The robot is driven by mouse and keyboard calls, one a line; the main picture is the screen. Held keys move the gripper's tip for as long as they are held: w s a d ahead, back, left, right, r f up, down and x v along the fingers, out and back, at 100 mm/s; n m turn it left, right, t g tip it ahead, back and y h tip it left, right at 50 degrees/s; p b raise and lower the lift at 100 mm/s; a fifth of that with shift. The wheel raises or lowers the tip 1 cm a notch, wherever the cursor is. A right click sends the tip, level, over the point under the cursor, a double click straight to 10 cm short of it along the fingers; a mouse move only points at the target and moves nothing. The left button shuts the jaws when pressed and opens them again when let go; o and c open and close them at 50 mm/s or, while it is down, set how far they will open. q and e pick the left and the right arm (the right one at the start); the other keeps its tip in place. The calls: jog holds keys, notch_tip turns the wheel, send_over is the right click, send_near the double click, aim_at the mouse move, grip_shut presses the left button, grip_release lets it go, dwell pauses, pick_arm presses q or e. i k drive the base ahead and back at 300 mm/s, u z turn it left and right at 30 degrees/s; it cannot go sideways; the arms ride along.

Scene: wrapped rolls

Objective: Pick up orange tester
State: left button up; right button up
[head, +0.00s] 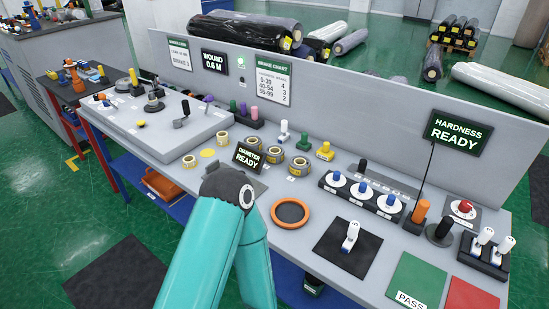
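An upright orange cylinder (419,213), which looks like the orange tester, stands at the right part of the grey bench, below the hardness screen. Its base looks dark and sits next to a separate black upright post on a round base (440,231). Nothing is seen touching the orange cylinder. Teal links of one of my arms rise from the bottom of the head view and bend at a dark joint in front of the bench. Neither of my grippers shows in the head view.
White-handled tools stand on a black mat (336,257) and in a black holder (473,257). A row of blue-knobbed dials (362,202), a red button (464,208), and green (418,279) and red (471,297) pads lie nearby. An orange ring (290,228) lies flat. A panel (335,84) backs the bench.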

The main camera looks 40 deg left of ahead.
aim_at(422, 208)
jog(key=u, duration=1)
jog(key=k, duration=0.5)
jog(key=z, duration=0.5)
